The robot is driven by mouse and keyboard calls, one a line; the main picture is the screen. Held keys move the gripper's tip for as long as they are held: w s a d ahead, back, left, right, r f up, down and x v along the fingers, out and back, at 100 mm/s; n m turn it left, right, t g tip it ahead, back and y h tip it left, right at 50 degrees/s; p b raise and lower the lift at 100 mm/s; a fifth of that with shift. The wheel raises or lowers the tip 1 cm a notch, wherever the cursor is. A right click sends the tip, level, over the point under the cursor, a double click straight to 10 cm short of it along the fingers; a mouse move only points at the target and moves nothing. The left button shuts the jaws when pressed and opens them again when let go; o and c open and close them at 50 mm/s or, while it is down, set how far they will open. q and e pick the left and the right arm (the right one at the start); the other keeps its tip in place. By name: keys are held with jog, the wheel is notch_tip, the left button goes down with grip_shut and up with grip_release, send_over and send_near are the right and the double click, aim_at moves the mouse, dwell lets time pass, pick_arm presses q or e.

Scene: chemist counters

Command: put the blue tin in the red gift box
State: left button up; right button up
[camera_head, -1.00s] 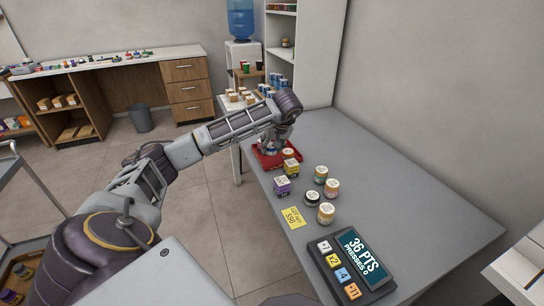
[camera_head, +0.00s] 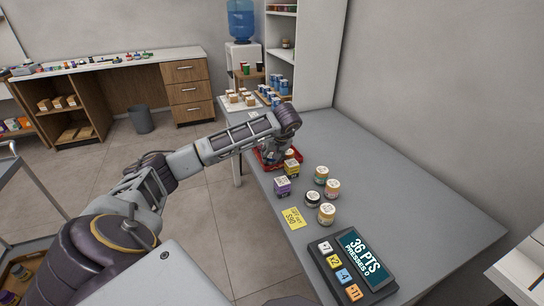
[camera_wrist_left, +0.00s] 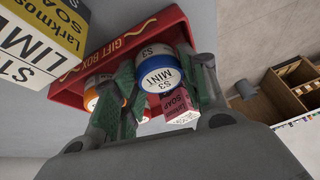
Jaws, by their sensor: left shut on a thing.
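My left gripper (camera_head: 272,152) is at the red gift box (camera_head: 262,163) on the far end of the grey counter. In the left wrist view the gripper (camera_wrist_left: 165,82) is shut on the blue tin (camera_wrist_left: 158,79), a round tin with a white lid marked MINT. The red gift box (camera_wrist_left: 120,45) shows behind the tin, with its lettered wall in view. An orange-edged tin (camera_wrist_left: 91,96) and a pink soap box (camera_wrist_left: 180,106) are beside the blue tin. I cannot tell whether the blue tin touches the box floor. The blue tin is hidden in the head view.
Several jars (camera_head: 327,213) stand on the counter, and a button console (camera_head: 352,262) is at the near end. The counter's right side is clear.

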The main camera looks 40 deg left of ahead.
pick_arm(q)
jog(key=shift+f, duration=0.1)
dwell(0.3)
jog(key=o, duration=1)
pick_arm(e)
jog(key=shift+w, duration=0.1)
pick_arm(q)
jog(key=shift+o, duration=0.2)
jog(key=shift+d+r, duration=0.15)
jog(key=shift+r, duration=0.35)
jog(key=p+v, duration=0.2)
jog(key=v, duration=0.9)
pick_arm(e)
jog(key=shift+s+d+f, duration=0.15)
jog(key=shift+d+f, duration=0.2)
jog(key=shift+f, duration=0.55)
jog(key=shift+s+d+f, duration=0.2)
jog(key=shift+d+f, duration=0.1)
jog(key=shift+f, duration=0.65)
jog(key=shift+s+d+f, duration=0.15)
jog(key=shift+d+f, duration=0.2)
jog(key=shift+f, duration=0.55)
jog(key=shift+s, duration=0.25)
